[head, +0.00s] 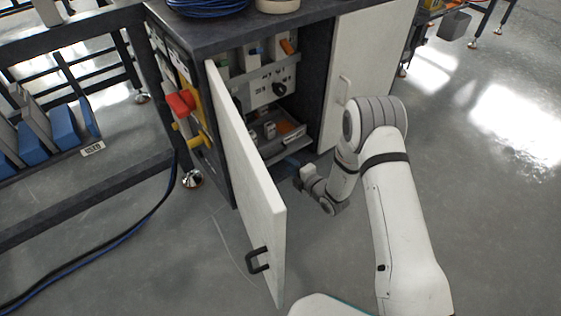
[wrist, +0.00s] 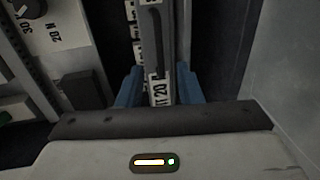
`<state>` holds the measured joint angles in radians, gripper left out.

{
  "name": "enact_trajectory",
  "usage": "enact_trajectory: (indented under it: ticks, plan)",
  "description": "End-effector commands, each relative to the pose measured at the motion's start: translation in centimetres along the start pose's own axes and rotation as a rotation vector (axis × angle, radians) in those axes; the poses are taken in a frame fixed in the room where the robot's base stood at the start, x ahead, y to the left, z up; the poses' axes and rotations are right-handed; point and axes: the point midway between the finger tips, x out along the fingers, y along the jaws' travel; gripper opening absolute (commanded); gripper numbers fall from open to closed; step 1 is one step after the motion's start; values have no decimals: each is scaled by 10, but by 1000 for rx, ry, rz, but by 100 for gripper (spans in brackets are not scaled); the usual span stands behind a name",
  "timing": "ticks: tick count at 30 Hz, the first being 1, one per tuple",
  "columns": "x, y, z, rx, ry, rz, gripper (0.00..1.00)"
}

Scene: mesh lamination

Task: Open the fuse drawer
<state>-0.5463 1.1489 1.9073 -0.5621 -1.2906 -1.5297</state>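The fuse drawer (head: 292,138) is a grey tray low inside the open cabinet, with its inside and an orange patch showing from above. In the wrist view, a grey strip with a dark bar and a label reading "T 20" (wrist: 159,92) runs between my fingers; it looks like the drawer's front edge. My gripper (head: 287,170) is just in front of and below the drawer, partly in shadow. In the wrist view its two blue fingers (wrist: 160,88) stand apart, one on each side of the strip. Whether they touch it is hidden.
The left cabinet door (head: 250,180) stands open toward me, with a black handle (head: 258,260). The right door (head: 365,60) is beside my arm. A panel with a black knob (head: 279,89) is above the drawer. A red knob (head: 180,103) is on the cabinet's left side.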

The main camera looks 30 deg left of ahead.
Motion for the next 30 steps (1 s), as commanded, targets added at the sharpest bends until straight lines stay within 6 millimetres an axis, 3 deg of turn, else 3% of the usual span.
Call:
enact_trajectory:
  ticks: [12, 24, 30]
  plan:
    - [61, -2, 1, 1, -2, 0, 33]
    - [69, 0, 2, 3, -4, -2, 32]
    - [68, 0, 2, 3, -5, -3, 15]
